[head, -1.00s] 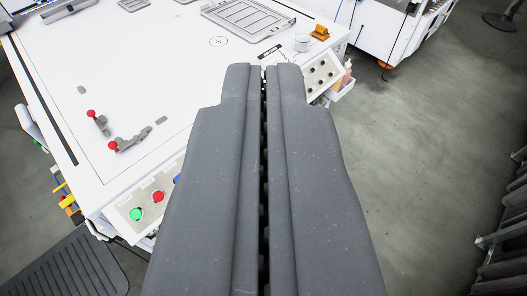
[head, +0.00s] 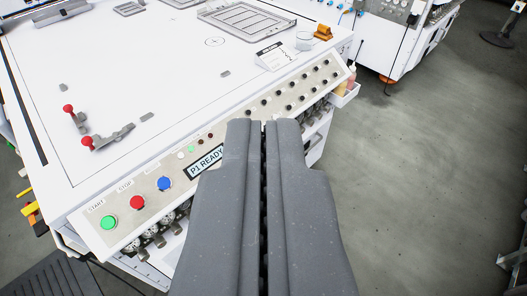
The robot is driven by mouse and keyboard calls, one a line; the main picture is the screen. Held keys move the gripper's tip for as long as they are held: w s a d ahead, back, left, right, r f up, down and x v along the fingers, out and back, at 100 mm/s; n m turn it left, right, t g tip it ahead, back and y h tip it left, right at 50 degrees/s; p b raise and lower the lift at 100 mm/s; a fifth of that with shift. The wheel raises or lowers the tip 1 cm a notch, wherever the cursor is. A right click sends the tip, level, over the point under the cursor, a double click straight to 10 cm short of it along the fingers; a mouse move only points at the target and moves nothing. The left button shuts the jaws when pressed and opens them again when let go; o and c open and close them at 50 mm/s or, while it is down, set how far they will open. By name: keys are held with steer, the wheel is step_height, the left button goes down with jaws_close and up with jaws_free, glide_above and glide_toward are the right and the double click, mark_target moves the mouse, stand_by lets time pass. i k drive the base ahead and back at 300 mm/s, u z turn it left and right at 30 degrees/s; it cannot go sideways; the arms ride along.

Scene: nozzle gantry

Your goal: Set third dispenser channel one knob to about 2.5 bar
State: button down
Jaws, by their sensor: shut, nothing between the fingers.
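My gripper (head: 264,124) is shut and empty, with its fingers pointing away over the front edge of a white machine table. Behind its tips a sloped control panel (head: 237,125) carries rows of small black knobs (head: 290,88). I cannot tell which of them is the third dispenser's channel one knob, and no pressure reading is legible. Part of the panel is hidden behind the fingers. Below the panel, round gauge-like parts (head: 133,245) show at the lower left, partly hidden by my gripper.
The panel's left end has a green START button (head: 108,222), a red STOP button (head: 137,202), a blue button (head: 164,183) and a "P1 READY" display (head: 206,161). Red-knobbed clamps (head: 108,137) stand on the tabletop. A bottle holder (head: 345,92) juts out at right. Grey floor lies open at right.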

mark_target(143, 255)
steer(key=z, duration=1.45)
steer(key=k, duration=1.85)
steer(key=u, duration=1)
steer(key=i, duration=0.5)
steer(key=z, duration=0.05)
